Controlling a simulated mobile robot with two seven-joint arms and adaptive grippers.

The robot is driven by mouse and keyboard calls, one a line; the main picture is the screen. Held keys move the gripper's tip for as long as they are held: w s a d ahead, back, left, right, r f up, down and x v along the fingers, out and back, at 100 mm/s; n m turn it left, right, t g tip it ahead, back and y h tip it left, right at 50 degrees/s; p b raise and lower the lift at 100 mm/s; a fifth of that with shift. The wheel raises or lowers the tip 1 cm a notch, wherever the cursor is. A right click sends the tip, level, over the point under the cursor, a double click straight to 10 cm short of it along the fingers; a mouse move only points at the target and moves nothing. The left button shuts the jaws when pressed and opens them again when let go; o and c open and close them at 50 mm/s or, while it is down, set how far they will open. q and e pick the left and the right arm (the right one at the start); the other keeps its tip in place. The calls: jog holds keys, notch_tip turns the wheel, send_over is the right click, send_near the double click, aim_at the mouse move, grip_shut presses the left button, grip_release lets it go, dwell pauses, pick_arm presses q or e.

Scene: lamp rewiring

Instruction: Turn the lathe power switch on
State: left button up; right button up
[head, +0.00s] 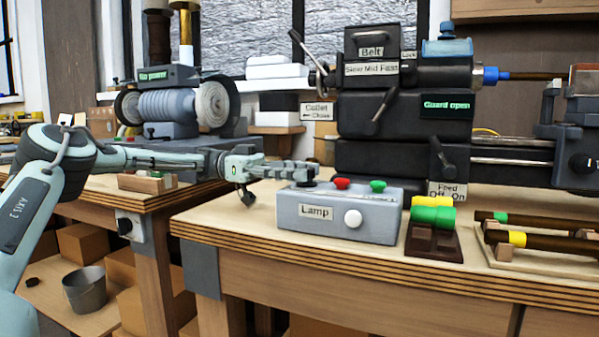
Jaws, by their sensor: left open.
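The lathe (405,118) stands on the right bench, with "Belt", "Slow Mid Fast" and "Feed Off On" labels and a lit "Guard open" display. A grey control box (345,212) in front of it carries a "Lamp" label, a white knob (352,219), a red button (342,183), a green button (377,186) and a dark knob (308,183). I cannot tell which control is the lathe power switch. My left gripper (285,172) is open, beside and above the box's left end, close to the dark knob. Contact is unclear. My right gripper is out of view.
A buffing machine (170,106) with a "No power" display stands on the left bench. A bucket (85,290) is below.

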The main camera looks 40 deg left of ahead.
pick_arm(q)
notch_tip(320, 180, up, 10)
jog(key=shift+r, duration=0.1)
dwell(0.4)
dwell(0.4)
